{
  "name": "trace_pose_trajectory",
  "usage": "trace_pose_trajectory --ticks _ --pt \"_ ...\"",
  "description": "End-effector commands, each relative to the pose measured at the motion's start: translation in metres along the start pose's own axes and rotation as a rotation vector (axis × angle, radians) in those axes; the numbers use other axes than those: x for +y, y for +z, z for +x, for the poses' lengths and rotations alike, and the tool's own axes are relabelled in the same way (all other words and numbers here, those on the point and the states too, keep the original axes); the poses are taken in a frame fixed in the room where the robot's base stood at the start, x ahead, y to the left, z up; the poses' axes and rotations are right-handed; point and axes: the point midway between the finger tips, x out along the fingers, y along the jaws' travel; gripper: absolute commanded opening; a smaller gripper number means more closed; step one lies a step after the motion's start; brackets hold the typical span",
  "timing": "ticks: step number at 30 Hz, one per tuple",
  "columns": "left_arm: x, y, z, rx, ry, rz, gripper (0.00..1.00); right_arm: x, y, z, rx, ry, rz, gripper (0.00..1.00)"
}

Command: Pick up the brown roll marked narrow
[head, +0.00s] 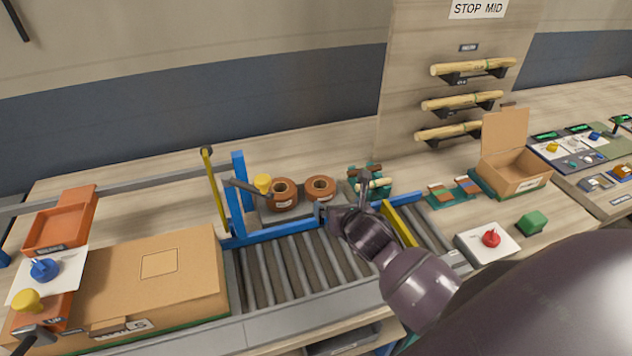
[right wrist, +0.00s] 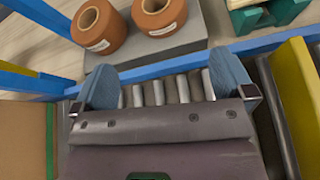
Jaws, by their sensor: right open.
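Two brown rolls with hollow cores stand on a grey block behind the roller conveyor. The left roll (head: 281,194) also shows in the right wrist view (right wrist: 98,28), and so does the right roll (head: 320,187), there at the top middle (right wrist: 160,14). Each has a white label in the wrist view, too small to read, so I cannot tell which is marked narrow. My right gripper (head: 343,200) is open and empty over the conveyor, in front of the rolls and apart from them. Its two blue-grey fingers (right wrist: 165,80) are spread wide. My left gripper is not in view.
A blue frame rail (head: 275,233) runs between the conveyor (head: 290,268) and the rolls. A yellow plate (head: 400,224) stands to the gripper's right. A large closed carton (head: 150,285) is at left, an open carton (head: 510,175) at right. A red button (head: 491,239) is near the front.

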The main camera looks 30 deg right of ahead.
Motion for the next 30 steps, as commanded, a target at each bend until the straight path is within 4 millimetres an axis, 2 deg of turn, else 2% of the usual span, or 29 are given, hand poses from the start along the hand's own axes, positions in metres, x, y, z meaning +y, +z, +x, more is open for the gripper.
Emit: trace_pose_trajectory --ticks 3,7,18,26,30 --pt "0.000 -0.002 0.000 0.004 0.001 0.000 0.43 0.001 0.007 0.007 -0.027 0.010 -0.115 1.00" --pt "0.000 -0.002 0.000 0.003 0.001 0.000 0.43 0.002 0.010 0.013 -0.041 0.015 -0.167 1.00" --pt "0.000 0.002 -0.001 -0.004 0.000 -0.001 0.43 0.003 0.011 0.057 -0.041 0.015 -0.168 1.00" --pt "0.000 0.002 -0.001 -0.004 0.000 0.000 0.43 0.003 0.011 0.070 -0.041 0.015 -0.168 1.00" --pt "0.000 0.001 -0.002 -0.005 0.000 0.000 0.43 0.003 0.008 0.084 -0.039 0.016 -0.165 1.00"
